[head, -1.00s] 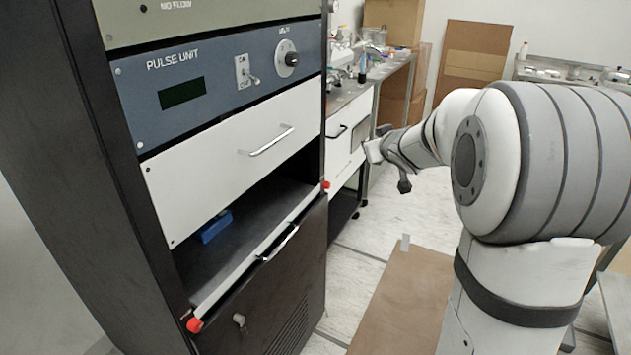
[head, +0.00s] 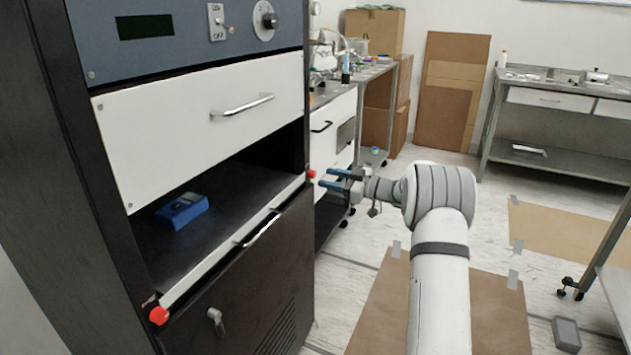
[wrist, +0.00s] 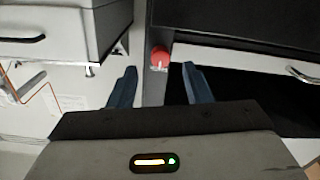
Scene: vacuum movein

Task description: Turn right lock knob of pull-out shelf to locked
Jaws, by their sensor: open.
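The right lock knob (head: 311,174) is a small red knob at the right end of the pull-out shelf's white front edge. In the wrist view the red knob (wrist: 160,57) sits ahead of and between my two blue fingers, with a pale mark on its lower part. My gripper (head: 331,178) is open beside the knob in the head view; in the wrist view the fingertips (wrist: 160,72) stand apart on either side of it. I cannot tell whether either finger touches it. The pull-out shelf (head: 222,252) has a chrome handle and a left red knob (head: 158,315).
A blue device (head: 182,211) lies on the shelf. A white drawer (head: 205,122) with a handle (head: 243,104) is above. A bench with white drawers (head: 333,125) stands just behind my gripper. The floor right of the rack has brown sheets (head: 385,310).

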